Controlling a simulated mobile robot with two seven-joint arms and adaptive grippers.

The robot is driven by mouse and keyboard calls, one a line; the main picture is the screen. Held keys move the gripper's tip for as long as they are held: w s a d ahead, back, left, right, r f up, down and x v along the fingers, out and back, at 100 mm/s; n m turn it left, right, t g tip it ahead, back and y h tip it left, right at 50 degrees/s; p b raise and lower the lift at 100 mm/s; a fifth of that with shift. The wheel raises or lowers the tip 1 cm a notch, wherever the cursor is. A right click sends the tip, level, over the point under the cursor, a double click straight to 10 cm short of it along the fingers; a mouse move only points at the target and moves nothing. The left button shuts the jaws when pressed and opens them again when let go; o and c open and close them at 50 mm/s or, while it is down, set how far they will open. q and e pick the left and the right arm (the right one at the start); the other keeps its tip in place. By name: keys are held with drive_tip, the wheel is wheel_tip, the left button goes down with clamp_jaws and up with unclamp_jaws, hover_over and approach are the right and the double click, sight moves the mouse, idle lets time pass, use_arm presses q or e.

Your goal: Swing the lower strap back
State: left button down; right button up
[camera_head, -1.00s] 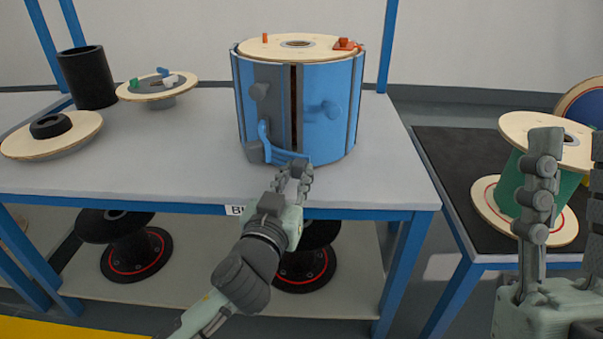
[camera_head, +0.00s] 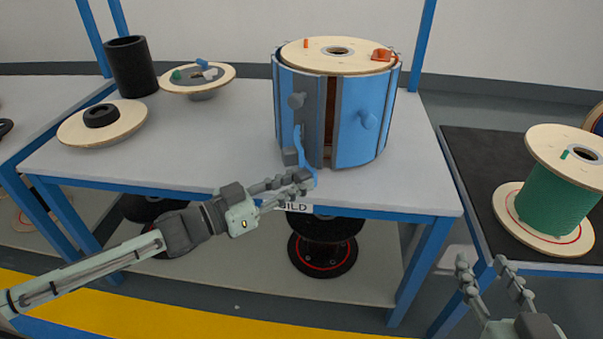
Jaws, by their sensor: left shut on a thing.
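The blue-panelled drum (camera_head: 362,135) stands on the grey table with a wooden disc on top. The lower strap (camera_head: 301,147) is a blue band at the drum's lower front left, beside a dark grey block. It runs down and forward, away from the panels, to my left gripper (camera_head: 304,180). My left gripper is shut on the strap's end near the table's front edge, and its fingers hide that end. My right gripper (camera_head: 483,262) is open and empty, with its fingers apart, in front of the right-hand table.
A black cylinder (camera_head: 131,66), a wooden disc with a black ring (camera_head: 101,116) and a small wooden disc with coloured parts (camera_head: 197,78) are on the table's left. A green spool (camera_head: 556,203) stands on the black-topped table at right. Black reels sit on the lower shelf.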

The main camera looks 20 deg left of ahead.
use_arm(q)
drive_tip(key=shift+w+a, duration=0.2)
drive_tip(key=shift+a, duration=0.15)
drive_tip(key=shift+w+a, duration=0.1)
idle(0.9)
drive_tip(key=c, duration=1.4)
unclamp_jaws()
drive_tip(key=shift+o, duration=0.2)
drive_tip(key=shift+s, duration=0.2)
drive_tip(key=shift+s+f, duration=0.1)
drive_tip(key=shift+s, duration=0.1)
drive_tip(key=v, duration=1.1)
drive_tip(key=shift+a, duration=0.2)
drive_tip(key=shift+s, duration=0.1)
drive_tip(key=shift+c, duration=0.6)
